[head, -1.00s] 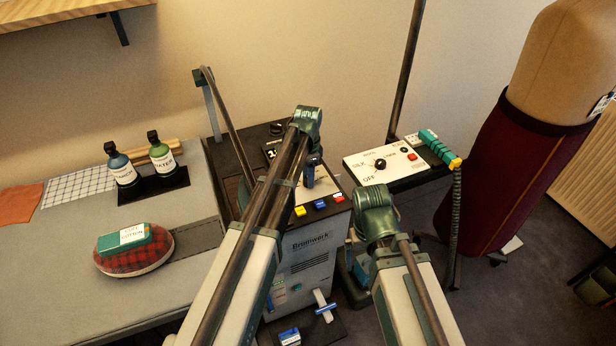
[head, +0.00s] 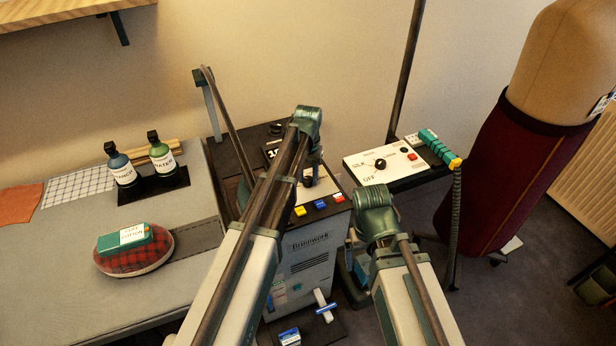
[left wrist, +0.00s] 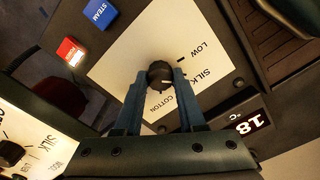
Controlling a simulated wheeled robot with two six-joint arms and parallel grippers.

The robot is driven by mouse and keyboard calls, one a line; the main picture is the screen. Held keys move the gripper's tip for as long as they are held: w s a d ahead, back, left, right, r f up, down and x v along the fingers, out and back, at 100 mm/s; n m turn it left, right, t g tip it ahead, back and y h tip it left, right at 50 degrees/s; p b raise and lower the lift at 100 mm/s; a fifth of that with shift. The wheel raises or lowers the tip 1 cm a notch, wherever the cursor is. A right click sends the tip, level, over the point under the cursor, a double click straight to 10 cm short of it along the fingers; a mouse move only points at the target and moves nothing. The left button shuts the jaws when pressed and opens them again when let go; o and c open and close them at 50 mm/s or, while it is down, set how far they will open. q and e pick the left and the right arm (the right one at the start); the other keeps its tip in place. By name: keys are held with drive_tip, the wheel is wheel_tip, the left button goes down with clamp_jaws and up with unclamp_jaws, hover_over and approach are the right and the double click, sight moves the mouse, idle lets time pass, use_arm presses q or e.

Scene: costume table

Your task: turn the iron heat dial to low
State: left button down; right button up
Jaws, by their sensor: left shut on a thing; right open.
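In the left wrist view, a round black dial (left wrist: 160,74) sits on a white panel (left wrist: 122,60) marked LOW, SILK and COTTON. My left gripper (left wrist: 162,82) has its two blue fingers shut on the dial, one on each side. A short pale mark on the dial seems to face the SILK side, but it is small. In the head view this panel (head: 322,188) is on top of the grey cabinet, partly hidden by my left arm. My right gripper (head: 375,195) hangs right of the cabinet, open; its fingers are hidden from view.
Yellow, blue and red buttons (head: 320,205) line the cabinet's front edge. A second white panel (head: 385,165) with a black dial and the label OFF stands to the right, beside a teal handle (head: 440,150). Bottles (head: 162,160) and a plaid cushion (head: 133,257) are on the left.

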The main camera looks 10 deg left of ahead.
sight(308, 179)
use_arm(q)
drive_tip(key=n, duration=0.3)
drive_tip(key=shift+n, duration=2.1)
drive_tip(key=c, duration=0.5)
unclamp_jaws()
drive_tip(key=shift+r, duration=0.15)
wheel_tip(308, 179, up, 14)
drive_tip(key=p, duration=1.4)
drive_tip(key=shift+f, duration=0.2)
drive_tip(key=shift+f, duration=0.15)
